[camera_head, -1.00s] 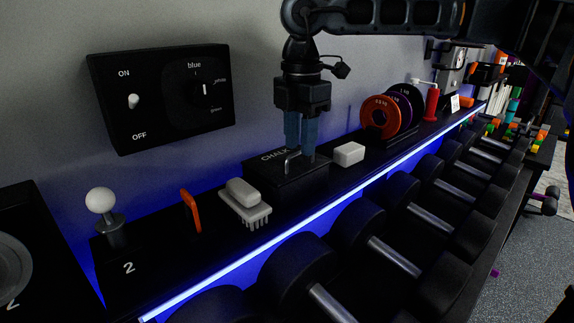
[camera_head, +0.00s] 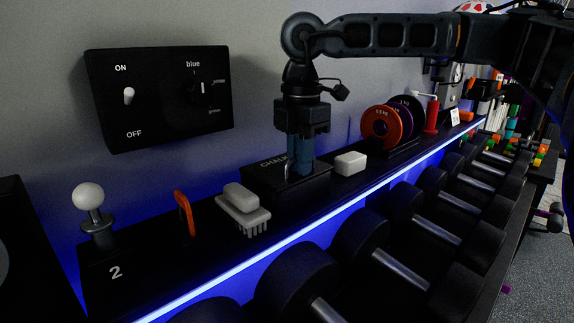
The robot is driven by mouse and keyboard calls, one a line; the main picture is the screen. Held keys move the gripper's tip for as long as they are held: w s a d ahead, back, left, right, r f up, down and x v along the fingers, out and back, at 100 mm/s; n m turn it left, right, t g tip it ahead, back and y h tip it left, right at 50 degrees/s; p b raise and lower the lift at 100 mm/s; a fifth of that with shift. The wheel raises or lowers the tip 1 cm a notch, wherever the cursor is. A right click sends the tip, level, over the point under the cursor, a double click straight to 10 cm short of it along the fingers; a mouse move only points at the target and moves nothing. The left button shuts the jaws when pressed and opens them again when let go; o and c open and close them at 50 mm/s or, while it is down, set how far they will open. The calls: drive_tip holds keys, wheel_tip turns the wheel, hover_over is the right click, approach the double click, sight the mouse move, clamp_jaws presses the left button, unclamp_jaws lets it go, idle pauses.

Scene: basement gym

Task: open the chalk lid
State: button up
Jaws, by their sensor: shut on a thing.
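The chalk box (camera_head: 262,188) is a low black box with white CHALK lettering on its lid (camera_head: 270,164), standing on the black shelf against the wall. Its lid looks closed. A small metal handle stands on the lid, now mostly hidden by the fingers. My gripper (camera_head: 299,172) points straight down over the lid, with its blue-grey fingers shut on the handle. The fingertips are low, close to the lid's top.
A white block (camera_head: 350,163) sits just right of the box, and a grey brush (camera_head: 243,208) just left. An orange clip (camera_head: 185,213) and a white-knobbed lever (camera_head: 90,198) stand farther left. Weight plates (camera_head: 382,127) are right. Dumbbells (camera_head: 298,278) line the front.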

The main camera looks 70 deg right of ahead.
sight(279, 163)
clamp_jaws()
drive_tip(key=shift+w+d+r+p, duration=0.2)
drive_tip(key=shift+w+r, duration=0.25)
drive_tip(key=shift+r, duration=0.3)
drive_tip(key=shift+w+d+r+p, duration=0.25)
drive_tip(key=shift+w+r, duration=0.25)
drive_tip(key=shift+r, duration=0.3)
drive_tip(key=shift+w+d+r+p, duration=0.2)
drive_tip(key=shift+w+r, duration=0.25)
drive_tip(key=shift+r, duration=0.3)
drive_tip(key=shift+w+d, duration=0.1)
drive_tip(key=shift+o, duration=0.6)
unclamp_jaws()
drive_tip(key=shift+w+d+r, duration=0.3)
drive_tip(key=shift+w, duration=0.35)
drive_tip(key=shift+w+d+r, duration=0.25)
drive_tip(key=shift+w+r, duration=0.05)
drive_tip(key=shift+w, duration=0.3)
drive_tip(key=shift+w+d+r, duration=0.2)
drive_tip(key=shift+w+d, duration=0.05)
drive_tip(key=shift+w, duration=0.2)
drive_tip(key=shift+w+d+r, duration=0.2)
drive_tip(key=shift+w, duration=0.25)
clamp_jaws()
drive_tip(key=shift+o, duration=2.4)
unclamp_jaws()
